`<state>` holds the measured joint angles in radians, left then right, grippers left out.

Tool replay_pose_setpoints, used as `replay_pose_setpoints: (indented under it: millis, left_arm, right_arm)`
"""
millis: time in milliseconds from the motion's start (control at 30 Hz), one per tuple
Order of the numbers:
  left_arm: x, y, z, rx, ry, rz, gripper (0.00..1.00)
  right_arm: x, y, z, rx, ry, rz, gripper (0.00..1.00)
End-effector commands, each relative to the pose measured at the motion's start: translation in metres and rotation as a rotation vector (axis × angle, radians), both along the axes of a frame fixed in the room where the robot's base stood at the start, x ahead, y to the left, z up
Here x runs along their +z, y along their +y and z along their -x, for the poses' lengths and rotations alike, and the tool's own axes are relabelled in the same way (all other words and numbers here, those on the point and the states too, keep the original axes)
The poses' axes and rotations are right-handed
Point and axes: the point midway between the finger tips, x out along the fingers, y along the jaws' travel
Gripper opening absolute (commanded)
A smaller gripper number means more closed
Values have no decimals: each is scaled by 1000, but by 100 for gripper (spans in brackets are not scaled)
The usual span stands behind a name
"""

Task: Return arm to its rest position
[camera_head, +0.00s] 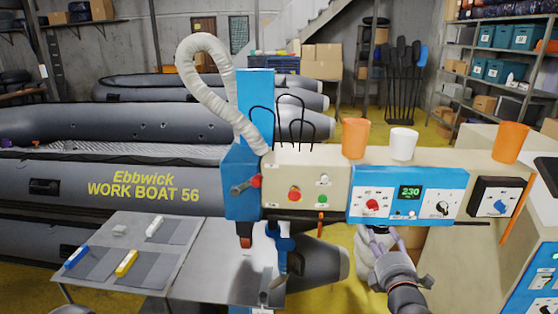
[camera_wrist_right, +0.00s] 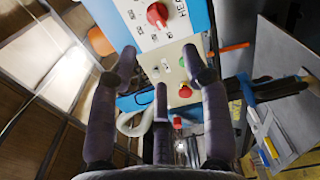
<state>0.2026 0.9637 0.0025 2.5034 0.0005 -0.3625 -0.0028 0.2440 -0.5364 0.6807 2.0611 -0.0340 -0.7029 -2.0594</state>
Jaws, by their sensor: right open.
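My right gripper (camera_head: 378,238) is in front of and just below the blue control panel (camera_head: 352,207) of the machine, its arm coming up from the lower right. In the right wrist view its dark fingers (camera_wrist_right: 165,80) are spread apart with nothing between them. The panel's red knob (camera_head: 372,205) is above the fingers in the head view; it also shows in the wrist view (camera_wrist_right: 157,14), beyond the fingertips. I see no contact between the fingers and the knob. My left gripper is not in view.
A beige button box (camera_head: 277,174) and the blue machine head (camera_head: 242,190) stand left of my gripper. Orange (camera_head: 355,138) and white (camera_head: 403,144) cups sit on top. A grey table (camera_head: 205,262) is lower left; a grey work boat (camera_head: 60,185) lies behind.

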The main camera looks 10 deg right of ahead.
Motion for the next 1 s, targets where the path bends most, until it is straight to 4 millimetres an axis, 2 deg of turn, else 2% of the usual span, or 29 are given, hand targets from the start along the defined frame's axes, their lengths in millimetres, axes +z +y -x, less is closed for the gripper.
replay_pose_setpoints:
  millis: [67,167,367,533,767,1000]
  left_arm:
    - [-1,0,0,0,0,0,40]
    - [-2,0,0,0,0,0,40]
    - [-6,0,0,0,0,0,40]
    - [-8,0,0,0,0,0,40]
    - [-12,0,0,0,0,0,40]
    - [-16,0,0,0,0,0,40]
  right_arm:
    - [-16,5,-4,12,26,-48,48]
    - [-51,16,-12,32,82,-168,48]
    - [-144,48,-21,42,238,-500,48]
    - [-221,79,-14,-3,383,-778,48]
    - [-319,124,15,-143,580,-1127,48]
    - [-410,171,69,-393,778,-1442,48]
